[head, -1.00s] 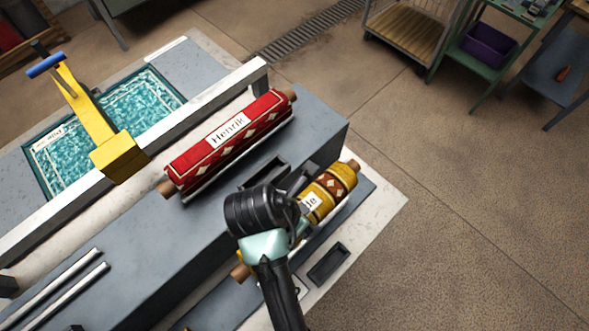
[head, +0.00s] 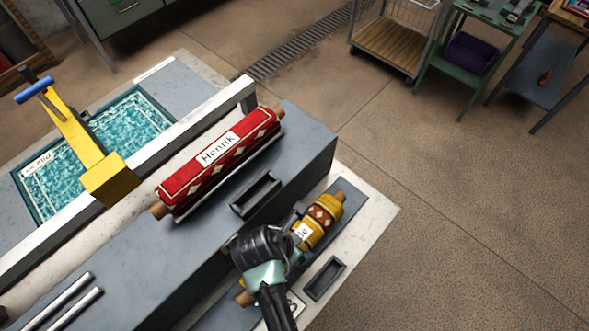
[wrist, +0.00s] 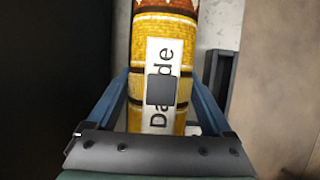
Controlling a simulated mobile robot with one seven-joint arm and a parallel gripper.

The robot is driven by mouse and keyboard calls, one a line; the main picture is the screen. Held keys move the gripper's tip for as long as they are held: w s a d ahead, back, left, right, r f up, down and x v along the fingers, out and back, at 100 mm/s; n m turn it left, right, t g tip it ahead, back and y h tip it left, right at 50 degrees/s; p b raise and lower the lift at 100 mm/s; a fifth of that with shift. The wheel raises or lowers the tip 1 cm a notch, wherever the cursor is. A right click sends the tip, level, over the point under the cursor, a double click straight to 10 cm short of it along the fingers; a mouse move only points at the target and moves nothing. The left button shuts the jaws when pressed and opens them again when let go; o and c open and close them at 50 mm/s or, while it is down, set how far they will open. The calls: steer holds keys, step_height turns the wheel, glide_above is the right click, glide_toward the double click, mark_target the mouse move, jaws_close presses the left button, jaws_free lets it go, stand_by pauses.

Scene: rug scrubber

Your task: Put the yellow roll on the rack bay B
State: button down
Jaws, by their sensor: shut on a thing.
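The yellow roll (head: 320,218) has brown bands with pale diamonds, brown core ends and a white name label. My gripper (head: 294,240) is shut on the roll around its middle and hides part of the label. In the wrist view the roll (wrist: 165,50) runs lengthwise between my two blue fingers (wrist: 162,95), and a dark square covers part of its label. The grey stepped rack (head: 130,262) lies beneath and to the left. The roll is over its lower right step; I cannot tell if it touches.
A red roll labelled Henrik (head: 218,160) lies on the upper step. A dark empty slot (head: 256,193) is beside it, another tray (head: 324,278) on the lower edge.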

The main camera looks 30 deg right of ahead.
jaws_free()
